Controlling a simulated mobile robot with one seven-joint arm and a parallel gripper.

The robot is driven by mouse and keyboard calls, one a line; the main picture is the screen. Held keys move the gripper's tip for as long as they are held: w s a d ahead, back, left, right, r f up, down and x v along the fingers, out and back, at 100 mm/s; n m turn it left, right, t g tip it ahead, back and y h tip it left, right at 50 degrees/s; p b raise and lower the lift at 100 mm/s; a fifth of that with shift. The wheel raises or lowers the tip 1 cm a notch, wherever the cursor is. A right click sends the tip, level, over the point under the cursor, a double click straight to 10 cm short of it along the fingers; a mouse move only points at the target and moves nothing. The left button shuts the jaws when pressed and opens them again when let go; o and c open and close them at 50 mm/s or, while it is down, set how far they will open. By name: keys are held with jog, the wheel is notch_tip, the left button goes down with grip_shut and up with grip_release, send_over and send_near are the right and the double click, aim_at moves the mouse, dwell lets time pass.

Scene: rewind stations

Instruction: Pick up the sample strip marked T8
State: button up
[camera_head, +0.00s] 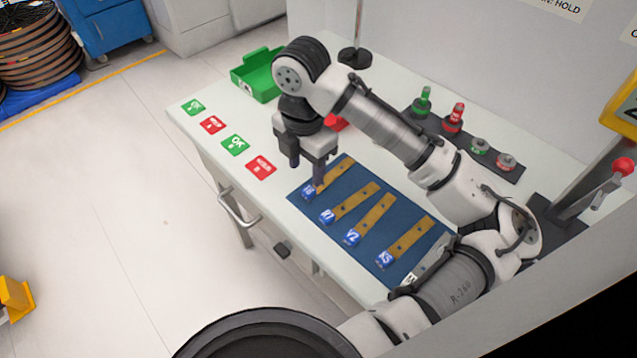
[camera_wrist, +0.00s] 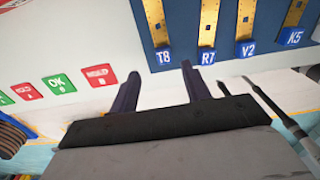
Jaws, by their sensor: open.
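The sample strip T8 (camera_wrist: 154,22) is a brass-coloured strip with a blue end tab, lying flat on a dark blue mat (camera_wrist: 180,30). In the head view the T8 strip (camera_head: 337,172) is the farthest left of the row, partly hidden by a finger. My gripper (camera_head: 306,172) is open and empty, pointing down over the tab end of T8. In the wrist view the gripper (camera_wrist: 160,70) has its fingertips on either side of the T8 tab in the picture. I cannot tell its height above the strip.
Strips R7 (camera_wrist: 207,25), V2 (camera_wrist: 246,20) and K5 (camera_wrist: 293,15) lie beside T8. Green and red cards (camera_head: 235,145) lie at the table's left edge. A green tray (camera_head: 258,75) and a dark rack (camera_head: 465,140) with red, green and grey items stand behind.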

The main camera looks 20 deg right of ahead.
aim_at(308, 190)
jog(key=shift+s+f+p, duration=0.2)
jog(key=shift+f+p, duration=0.1)
jog(key=shift+f, duration=1.2)
jog(key=shift+s+f+p, duration=0.15)
jog(key=shift+f+p, duration=0.1)
jog(key=shift+f, duration=1.2)
grip_shut()
jog(key=shift+r, duration=0.1)
